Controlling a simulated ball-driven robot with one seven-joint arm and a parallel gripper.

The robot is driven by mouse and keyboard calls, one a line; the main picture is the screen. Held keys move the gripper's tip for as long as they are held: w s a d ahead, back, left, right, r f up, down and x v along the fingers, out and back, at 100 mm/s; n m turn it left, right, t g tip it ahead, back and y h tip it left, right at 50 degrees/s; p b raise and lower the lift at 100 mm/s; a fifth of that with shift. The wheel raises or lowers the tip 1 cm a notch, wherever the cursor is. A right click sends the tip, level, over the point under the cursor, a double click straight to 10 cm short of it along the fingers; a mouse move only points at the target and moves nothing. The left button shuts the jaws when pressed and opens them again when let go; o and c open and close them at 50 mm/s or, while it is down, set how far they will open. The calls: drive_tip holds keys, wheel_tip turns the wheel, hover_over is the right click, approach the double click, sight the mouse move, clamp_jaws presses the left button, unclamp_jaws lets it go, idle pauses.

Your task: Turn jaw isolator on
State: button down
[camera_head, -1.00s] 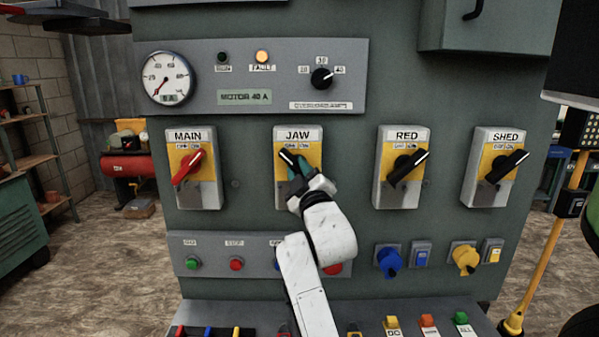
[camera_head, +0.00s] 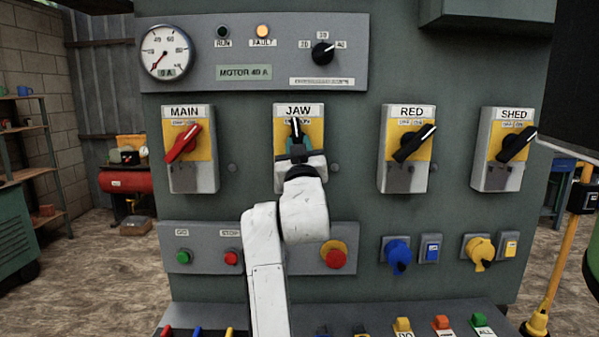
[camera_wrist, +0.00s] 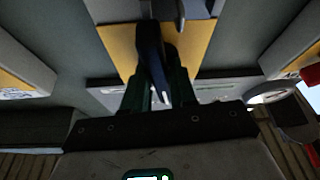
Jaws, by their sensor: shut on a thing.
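The JAW isolator (camera_head: 283,180) is a grey box with a yellow plate on the green panel, second from the left. Its black handle (camera_head: 296,128) points almost straight up. My gripper (camera_head: 297,147) is shut on this handle, coming from below. In the wrist view the dark handle (camera_wrist: 152,52) lies between the two fingers of my gripper (camera_wrist: 157,85), over the yellow plate (camera_wrist: 122,45). My gripper hides the lower part of the handle, and the small OFF/ON label is partly covered.
The MAIN isolator (camera_head: 192,178) with a red handle stands to the left. The RED (camera_head: 403,180) and SHED (camera_head: 495,178) isolators stand to the right. These three handles slant up to the right. Below are push buttons and a red emergency stop (camera_head: 335,257). The orange FAULT lamp (camera_head: 263,31) is lit.

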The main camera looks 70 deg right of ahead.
drive_tip(key=shift+w+a+m+g+h+b, duration=0.15)
drive_tip(key=shift+m+g+b, duration=1.1)
drive_tip(key=shift+m+b, duration=1.05)
drive_tip(key=shift+w+d+m+g+h+b, duration=0.1)
drive_tip(key=shift+m+g+b, duration=1.45)
drive_tip(key=shift+m, duration=1.2)
drive_tip(key=shift+w+a+m+g+h+b, duration=0.15)
drive_tip(key=shift+m+g+b, duration=0.85)
drive_tip(key=shift+m+b, duration=1.4)
drive_tip(key=shift+s+d+r+m, duration=0.1)
drive_tip(key=shift+s+m, duration=0.05)
drive_tip(key=shift+m, duration=0.1)
drive_tip(key=c, duration=1)
unclamp_jaws()
drive_tip(key=v, duration=1.1)
